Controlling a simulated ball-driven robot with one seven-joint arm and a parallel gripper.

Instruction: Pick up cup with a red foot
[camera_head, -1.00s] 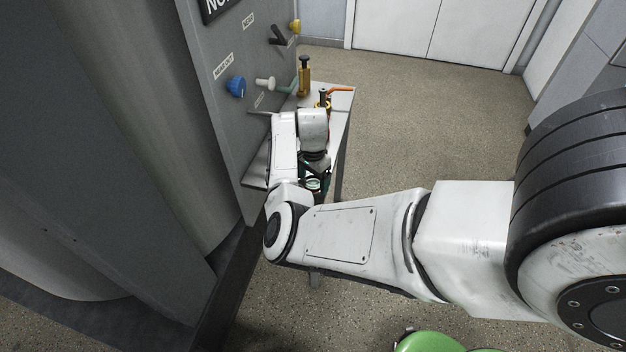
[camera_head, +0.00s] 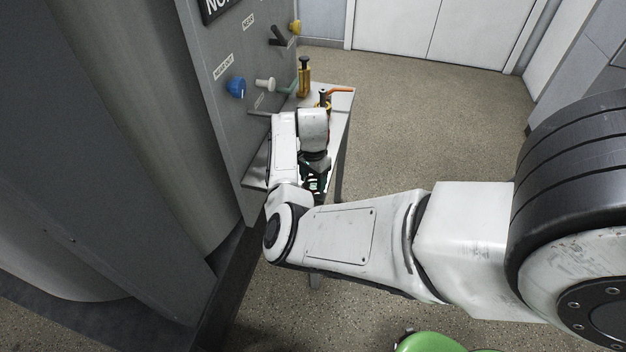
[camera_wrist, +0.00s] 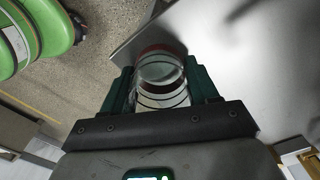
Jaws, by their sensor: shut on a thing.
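A clear cup (camera_wrist: 160,84) with dark rings and a red rim-like foot shows in the wrist view, between the two green fingers of my gripper (camera_wrist: 163,82). The fingers are shut on its sides. The cup is close to the edge of a grey metal table (camera_wrist: 240,60); I cannot tell whether it touches the table top. In the head view my gripper (camera_head: 317,180) is small and mostly behind my white arm, over the table (camera_head: 340,120), and the cup cannot be made out there.
A grey panel with a blue knob (camera_head: 236,87) stands at the table's left. A yellow bottle-like object (camera_head: 304,78) and an item with an orange handle (camera_head: 340,90) stand at the far end. A green rounded object (camera_wrist: 35,30) is at the wrist view's upper left. Open floor lies right.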

